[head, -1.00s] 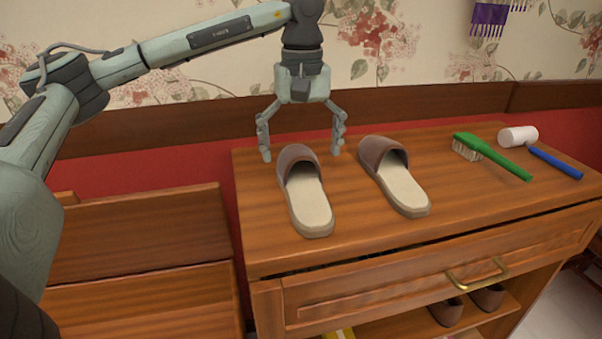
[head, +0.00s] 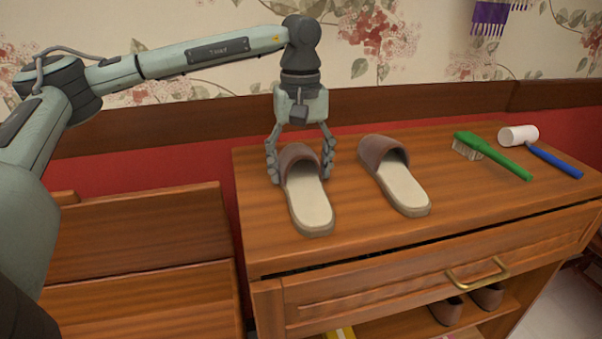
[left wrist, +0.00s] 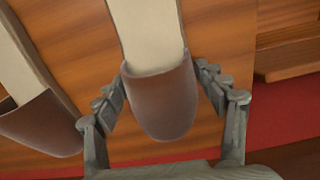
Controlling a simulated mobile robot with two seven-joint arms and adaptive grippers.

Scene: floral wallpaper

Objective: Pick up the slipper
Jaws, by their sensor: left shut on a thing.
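Two brown slippers with cream soles lie on the wooden cabinet top. My left gripper (head: 299,170) is shut on the brown toe of the left slipper (head: 311,203), with one finger on each side. In the left wrist view, this slipper (left wrist: 160,95) sits between the fingers (left wrist: 163,92), its toe towards the gripper. The slipper still appears to rest on the cabinet top. The other slipper (head: 402,186) lies just to the right, apart from the gripper; it also shows at the left of the left wrist view (left wrist: 40,122). My right gripper is not in view.
A green brush (head: 492,154) and a white-headed tool with a blue handle (head: 553,159) lie on the right of the cabinet top (head: 345,232). A brass handle (head: 478,275) is on the drawer. Brown shoes (head: 446,311) stand on the shelf below. The wall is close behind.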

